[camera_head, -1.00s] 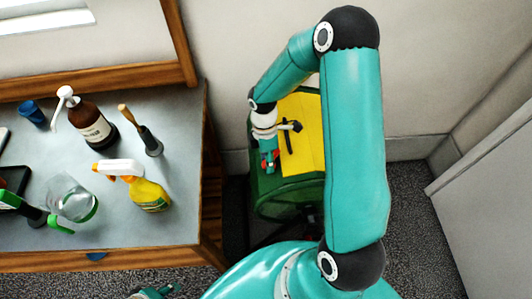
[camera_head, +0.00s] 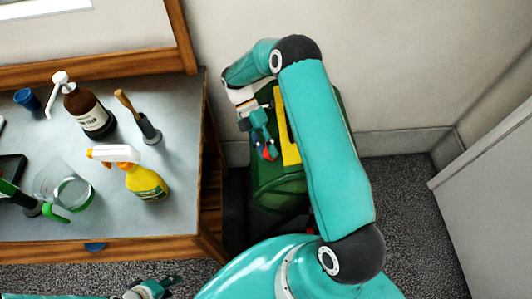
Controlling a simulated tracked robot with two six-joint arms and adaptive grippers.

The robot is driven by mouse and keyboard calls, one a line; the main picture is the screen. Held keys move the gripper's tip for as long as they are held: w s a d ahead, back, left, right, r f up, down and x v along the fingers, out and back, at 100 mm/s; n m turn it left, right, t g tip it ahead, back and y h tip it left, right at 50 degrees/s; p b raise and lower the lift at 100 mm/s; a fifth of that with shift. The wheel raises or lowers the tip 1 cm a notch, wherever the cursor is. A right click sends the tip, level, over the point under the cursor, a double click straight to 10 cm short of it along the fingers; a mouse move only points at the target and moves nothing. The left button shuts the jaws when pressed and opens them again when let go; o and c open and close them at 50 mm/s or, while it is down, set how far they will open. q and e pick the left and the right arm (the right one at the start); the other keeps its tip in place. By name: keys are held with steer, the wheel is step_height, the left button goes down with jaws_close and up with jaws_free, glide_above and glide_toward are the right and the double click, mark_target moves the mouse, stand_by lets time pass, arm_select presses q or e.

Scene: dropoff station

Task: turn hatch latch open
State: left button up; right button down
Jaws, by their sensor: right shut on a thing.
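A dark green container (camera_head: 278,190) with a yellow panel (camera_head: 291,150) stands on the floor right of the table. My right arm covers much of both. My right gripper (camera_head: 265,153), with red fingertip parts, is at the left side of the yellow panel and is shut on the hatch latch. The latch is mostly hidden by the gripper and arm, so its angle cannot be made out. My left gripper (camera_head: 160,286) is low at the bottom edge, in front of the table and away from the container; its jaw opening is unclear.
The table (camera_head: 185,85) at left holds a brown pump bottle (camera_head: 92,112), a yellow spray bottle (camera_head: 146,183), a wooden-handled tool (camera_head: 146,128), a clear jar (camera_head: 72,192) and a blue cup (camera_head: 27,99). A grey cabinet (camera_head: 490,200) stands right. Dark carpet (camera_head: 400,190) lies clear between.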

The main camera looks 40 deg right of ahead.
steer(key=shift+w+d+f+n+g+h+b, duration=0.1)
steer(key=shift+w+n+g+h+b, duration=0.15)
steer(key=shift+n+g+b, duration=0.45)
steer(key=c, duration=0.8)
jaws_free()
steer(key=shift+c, duration=0.2)
steer(key=shift+o, duration=0.2)
steer(key=a+v, duration=0.1)
steer(key=v, duration=0.6)
steer(key=shift+d, duration=0.45)
steer(key=shift+w, duration=0.15)
